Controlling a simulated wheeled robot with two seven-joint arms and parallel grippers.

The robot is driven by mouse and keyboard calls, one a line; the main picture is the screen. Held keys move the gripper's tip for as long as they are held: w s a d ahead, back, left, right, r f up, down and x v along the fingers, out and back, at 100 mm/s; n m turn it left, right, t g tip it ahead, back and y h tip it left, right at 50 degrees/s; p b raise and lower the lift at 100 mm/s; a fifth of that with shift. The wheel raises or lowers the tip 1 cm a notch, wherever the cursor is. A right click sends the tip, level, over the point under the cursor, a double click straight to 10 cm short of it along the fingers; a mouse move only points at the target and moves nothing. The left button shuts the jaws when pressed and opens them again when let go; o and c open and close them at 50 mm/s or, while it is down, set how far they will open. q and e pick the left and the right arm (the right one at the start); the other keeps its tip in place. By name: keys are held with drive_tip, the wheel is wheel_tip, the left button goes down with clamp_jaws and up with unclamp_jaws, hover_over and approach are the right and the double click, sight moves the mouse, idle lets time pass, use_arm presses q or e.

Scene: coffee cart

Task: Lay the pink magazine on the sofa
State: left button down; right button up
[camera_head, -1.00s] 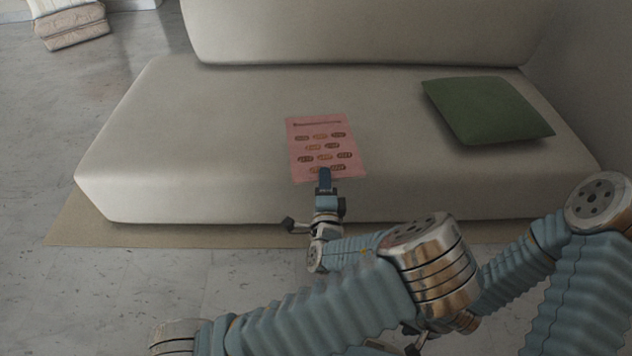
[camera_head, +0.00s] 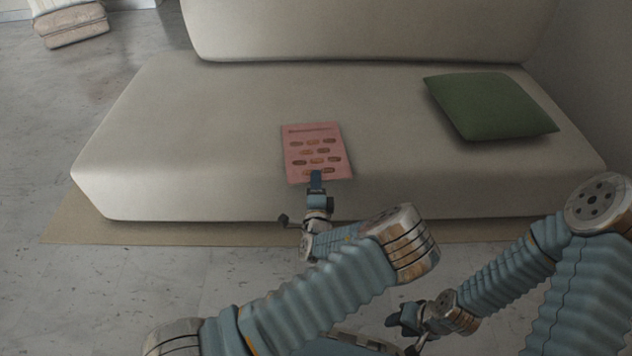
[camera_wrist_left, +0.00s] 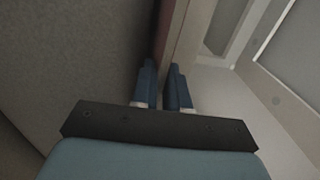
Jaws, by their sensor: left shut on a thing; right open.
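The pink magazine (camera_head: 316,149) has rows of brown oval pictures on its cover and is over the front part of the sofa (camera_head: 210,120) seat. My left gripper (camera_head: 316,180) is shut on its near edge. In the left wrist view the magazine (camera_wrist_left: 172,32) shows edge-on between the fingers (camera_wrist_left: 162,88), with the sofa's pale surface (camera_wrist_left: 80,50) close on the left. I cannot tell whether the magazine's far part touches the seat. My right gripper (camera_head: 405,318) is open and empty, low in front of the sofa.
A green cushion (camera_head: 490,106) lies on the right of the seat. The seat is bare to the left of the magazine. A beige rug (camera_head: 130,230) runs under the sofa, and stacked cushions (camera_head: 68,22) stand on the floor at the back left.

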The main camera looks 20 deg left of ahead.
use_arm(q)
drive_tip(key=c, duration=1.6)
unclamp_jaws()
drive_tip(key=shift+f, duration=0.15)
drive_tip(key=o, duration=0.5)
